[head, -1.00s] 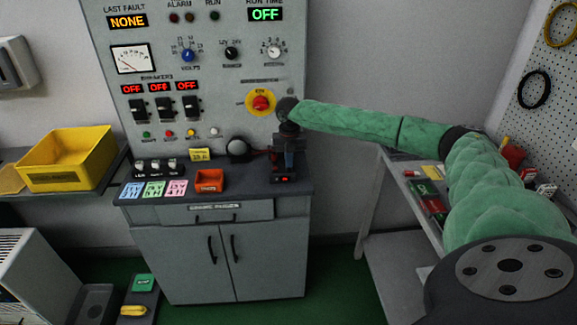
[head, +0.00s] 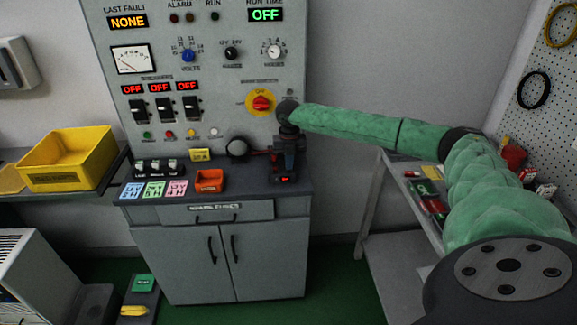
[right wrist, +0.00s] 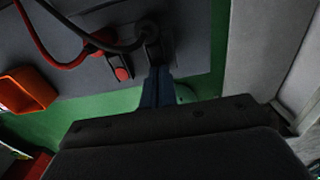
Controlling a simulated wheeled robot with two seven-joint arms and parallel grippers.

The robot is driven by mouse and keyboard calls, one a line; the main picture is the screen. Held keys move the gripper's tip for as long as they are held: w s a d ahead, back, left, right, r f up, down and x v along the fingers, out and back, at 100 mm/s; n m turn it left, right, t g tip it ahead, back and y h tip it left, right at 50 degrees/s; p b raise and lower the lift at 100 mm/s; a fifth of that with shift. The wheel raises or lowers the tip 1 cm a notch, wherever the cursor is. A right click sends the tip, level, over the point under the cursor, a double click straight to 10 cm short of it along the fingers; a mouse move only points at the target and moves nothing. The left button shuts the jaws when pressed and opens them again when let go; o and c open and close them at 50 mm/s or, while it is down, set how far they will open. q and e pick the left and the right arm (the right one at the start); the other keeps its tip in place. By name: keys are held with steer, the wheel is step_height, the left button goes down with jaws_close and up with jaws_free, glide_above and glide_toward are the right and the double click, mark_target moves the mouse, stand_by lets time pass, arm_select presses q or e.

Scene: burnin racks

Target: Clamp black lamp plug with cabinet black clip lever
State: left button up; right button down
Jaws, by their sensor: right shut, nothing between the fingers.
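My right gripper (head: 287,170) points down at the right end of the cabinet's counter, its fingers shut and empty. In the right wrist view its bluish fingertips (right wrist: 157,80) are at a dark clip (right wrist: 155,42) on the counter; I cannot tell whether they touch it. A thick black cable (right wrist: 105,46) curves to a dark end beside the clip. Which part is the lamp plug and whether the lever is up or down is too dark to tell. A dark block with a red mark (right wrist: 121,73) lies just left of the fingers. My left gripper is not in view.
A round lamp (head: 237,148) and an orange bin (head: 209,181) stand left of the gripper; the bin also shows in the right wrist view (right wrist: 25,90). A red cable (right wrist: 48,52) lies on the counter. The control panel (head: 220,85) rises behind. A yellow bin (head: 66,178) sits far left.

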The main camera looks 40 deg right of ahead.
steer(key=shift+r+p, duration=2.15)
steer(key=shift+r, duration=0.3)
steer(key=shift+f, duration=0.15)
